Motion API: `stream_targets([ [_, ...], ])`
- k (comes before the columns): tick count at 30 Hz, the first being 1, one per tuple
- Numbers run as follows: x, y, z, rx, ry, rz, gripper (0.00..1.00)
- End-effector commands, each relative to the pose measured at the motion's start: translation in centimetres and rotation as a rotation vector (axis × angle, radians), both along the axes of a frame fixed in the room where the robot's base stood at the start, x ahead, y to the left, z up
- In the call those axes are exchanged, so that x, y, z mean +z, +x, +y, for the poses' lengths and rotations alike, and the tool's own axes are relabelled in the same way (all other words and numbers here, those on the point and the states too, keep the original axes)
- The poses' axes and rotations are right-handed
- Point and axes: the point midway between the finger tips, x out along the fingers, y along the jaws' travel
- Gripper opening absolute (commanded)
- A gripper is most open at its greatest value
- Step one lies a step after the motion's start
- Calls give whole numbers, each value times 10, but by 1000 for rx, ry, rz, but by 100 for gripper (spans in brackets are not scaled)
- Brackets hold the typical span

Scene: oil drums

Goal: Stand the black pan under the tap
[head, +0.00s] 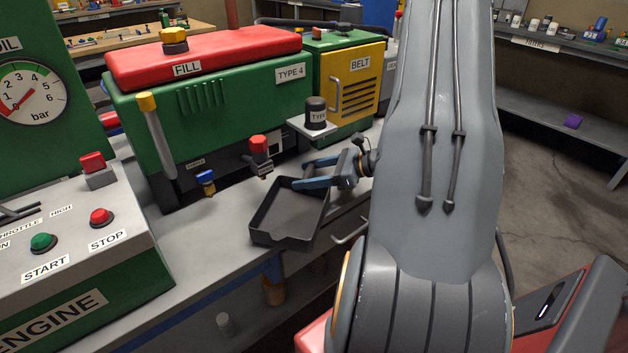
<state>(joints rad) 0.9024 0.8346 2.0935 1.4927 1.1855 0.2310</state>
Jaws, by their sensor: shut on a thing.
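The black pan (290,215) is a shallow open tray, looking empty, at the front of the bench in the head view. The exact contact is partly hidden, and I cannot tell whether the pan touches the bench. A tap with a red knob (258,147) is on the front of the green machine, just behind and left of the pan. A smaller tap with a blue knob (205,178) is farther left.
The green machine (215,105) with a red FILL lid stands behind the pan. A black can (316,113) stands on a small ledge right of the red tap. The engine control box (85,240) fills the left. Bare bench (215,235) lies left of the pan.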

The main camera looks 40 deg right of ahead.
Motion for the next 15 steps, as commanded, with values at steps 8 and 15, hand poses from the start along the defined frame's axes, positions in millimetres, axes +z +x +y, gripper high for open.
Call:
stream_targets([
  [8,-2,26,5,2,-1,-2,28],
  [15,-3,47,8,2,-1,-2,28],
])
